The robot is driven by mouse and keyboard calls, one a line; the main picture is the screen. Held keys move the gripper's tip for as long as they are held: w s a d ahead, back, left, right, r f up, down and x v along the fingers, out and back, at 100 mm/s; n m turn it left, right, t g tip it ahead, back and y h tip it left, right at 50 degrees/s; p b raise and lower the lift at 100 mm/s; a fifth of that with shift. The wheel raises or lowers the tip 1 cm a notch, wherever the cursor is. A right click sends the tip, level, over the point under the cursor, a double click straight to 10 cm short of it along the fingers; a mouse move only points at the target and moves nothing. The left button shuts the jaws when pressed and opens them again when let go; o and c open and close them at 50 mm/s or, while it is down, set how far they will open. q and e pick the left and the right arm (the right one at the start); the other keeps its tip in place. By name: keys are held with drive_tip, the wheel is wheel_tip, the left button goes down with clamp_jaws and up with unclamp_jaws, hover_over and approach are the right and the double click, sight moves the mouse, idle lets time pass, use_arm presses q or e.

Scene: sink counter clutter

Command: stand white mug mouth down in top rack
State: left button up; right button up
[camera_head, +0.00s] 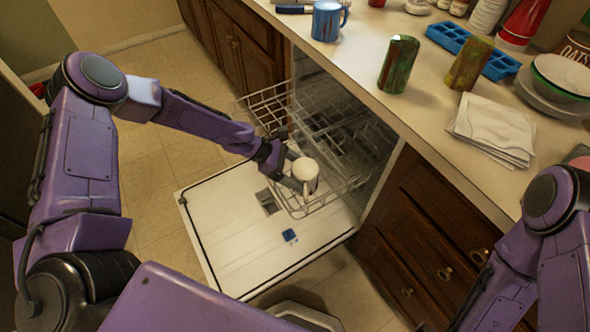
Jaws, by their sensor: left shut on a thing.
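The white mug (306,174) is held over the front part of the pulled-out top rack (322,205) of the dishwasher. My left gripper (294,183) reaches in from the left and is shut on the mug. A pale round face of the mug points up toward the camera; I cannot tell surely whether this is its mouth or its base. I cannot tell whether the mug touches the wires. My right arm comes in at the lower right, and its gripper is out of the picture.
The dishwasher door (240,240) lies open below the rack, with a blue piece (290,236) on it. The counter (425,120) holds a blue mug (327,20), two cans, a blue tray (470,48), bowls (562,78) and napkins (492,130). Wooden drawers (430,240) stand right of the dishwasher.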

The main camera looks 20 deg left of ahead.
use_arm(q)
drive_tip(key=shift+s+a+f, duration=0.1)
drive_tip(key=shift+a+f, duration=0.15)
drive_tip(key=o, duration=1)
drive_tip(key=shift+a+r+p, duration=0.2)
drive_tip(key=shift+r+p, duration=0.05)
drive_tip(key=shift+p, duration=0.1)
drive_tip(key=p+v, duration=0.5)
drive_tip(key=v, duration=0.2)
drive_tip(key=shift+r+p, duration=0.25)
drive_tip(key=shift+p, duration=0.15)
drive_tip(key=shift+s+d, duration=0.1)
